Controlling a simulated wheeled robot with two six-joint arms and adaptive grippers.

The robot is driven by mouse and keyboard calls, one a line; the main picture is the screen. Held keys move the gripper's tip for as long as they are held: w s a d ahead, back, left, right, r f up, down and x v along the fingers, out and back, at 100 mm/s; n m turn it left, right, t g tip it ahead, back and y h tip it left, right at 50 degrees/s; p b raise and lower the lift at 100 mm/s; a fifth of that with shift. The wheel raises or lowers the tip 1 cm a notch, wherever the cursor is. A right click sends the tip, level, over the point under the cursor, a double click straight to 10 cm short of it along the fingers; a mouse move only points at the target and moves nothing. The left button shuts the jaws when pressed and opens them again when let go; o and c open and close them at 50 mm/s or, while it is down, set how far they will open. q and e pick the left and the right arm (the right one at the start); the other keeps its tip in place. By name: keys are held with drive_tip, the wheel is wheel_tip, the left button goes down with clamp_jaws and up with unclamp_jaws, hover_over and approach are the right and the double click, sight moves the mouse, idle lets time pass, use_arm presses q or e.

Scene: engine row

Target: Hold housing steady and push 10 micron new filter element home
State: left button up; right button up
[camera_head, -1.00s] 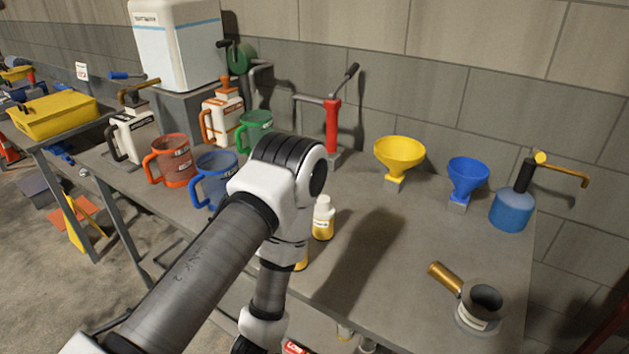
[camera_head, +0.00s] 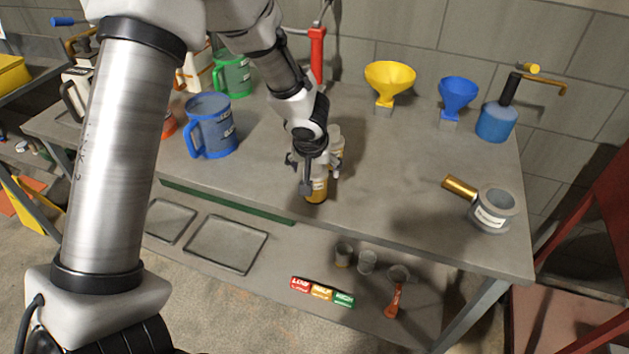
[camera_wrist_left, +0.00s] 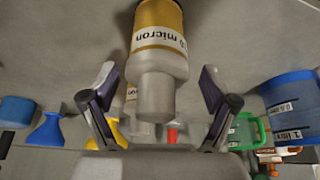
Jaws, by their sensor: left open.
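An amber-and-grey piece labelled "micron" (camera_wrist_left: 160,38) fills the middle top of the left wrist view. Its first digits are partly cut off by the curve. Its amber body (camera_head: 317,190) shows near the bench's front edge in the head view. My left gripper (camera_head: 314,170) is over it, open, with a finger on each side and visible gaps in the left wrist view (camera_wrist_left: 157,75). A grey open-topped cup with a white label (camera_head: 493,211), possibly the housing, stands at the bench's right. A brass cylinder (camera_head: 460,187) lies against or beside it. My right gripper is out of view.
A pale bottle (camera_head: 336,138) stands close behind my left gripper. A blue jug (camera_head: 211,127) is to its left. Yellow (camera_head: 389,80) and blue (camera_head: 457,93) funnels and a blue pump can (camera_head: 496,122) stand at the back. Bench between gripper and cup is clear.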

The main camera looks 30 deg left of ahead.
use_arm(q)
drive_tip(key=shift+w+a+f, duration=0.1)
drive_tip(key=shift+w+f, duration=0.05)
drive_tip(key=shift+f, duration=0.25)
drive_tip(key=shift+w+d, duration=0.15)
drive_tip(key=shift+d, duration=0.05)
drive_tip(key=shift+r, duration=0.1)
drive_tip(key=c, duration=1.4)
